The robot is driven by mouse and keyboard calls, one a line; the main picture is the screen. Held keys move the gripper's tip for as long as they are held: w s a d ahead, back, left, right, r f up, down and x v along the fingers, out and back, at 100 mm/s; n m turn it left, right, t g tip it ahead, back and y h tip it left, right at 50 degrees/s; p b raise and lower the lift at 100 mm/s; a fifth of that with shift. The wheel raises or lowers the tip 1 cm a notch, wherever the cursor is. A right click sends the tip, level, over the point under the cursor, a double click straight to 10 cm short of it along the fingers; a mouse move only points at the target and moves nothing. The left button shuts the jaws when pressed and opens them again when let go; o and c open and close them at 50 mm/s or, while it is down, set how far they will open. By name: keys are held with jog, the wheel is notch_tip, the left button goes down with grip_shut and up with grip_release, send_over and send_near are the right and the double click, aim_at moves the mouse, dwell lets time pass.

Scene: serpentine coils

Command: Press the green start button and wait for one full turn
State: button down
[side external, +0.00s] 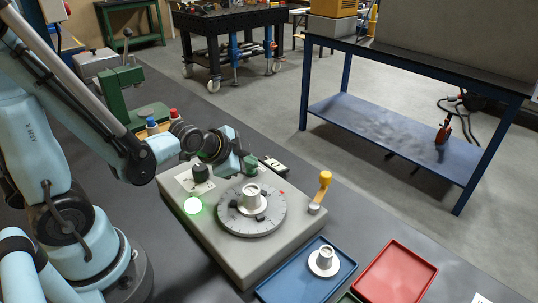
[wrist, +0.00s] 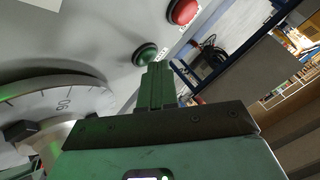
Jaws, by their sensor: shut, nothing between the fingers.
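The green button (wrist: 146,53) is a round dome on the grey machine top in the wrist view, beside a red button (wrist: 183,10). My gripper (wrist: 157,82) is shut and empty, its green fingertips just short of the green button in the picture; I cannot tell whether they touch it. In the side view my gripper (side external: 250,164) is low over the back of the machine and the green button cannot be made out. The grey turntable (side external: 233,222) carries a white cup-like part (side external: 251,195); its scale also shows in the wrist view (wrist: 85,95).
A green lamp (side external: 193,206) glows at the machine's left corner. A black knob (side external: 200,172) and a yellow-handled lever (side external: 324,184) stand on the machine. A blue tray (side external: 284,289) holds another white part (side external: 324,259). A red tray (side external: 396,274) is empty.

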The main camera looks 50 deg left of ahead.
aim_at(248, 172)
dwell(0.5)
jog(key=shift+r, duration=3.35)
jog(key=s+d+r+n+g+h, duration=0.1)
jog(key=s+d+n+g, duration=0.1)
jog(key=s+n, duration=0.4)
jog(key=shift+s+d+n, duration=0.35)
jog(key=shift+d+n, duration=0.1)
jog(key=shift+n, duration=0.45)
jog(key=shift+r, duration=0.1)
dwell(2.6)
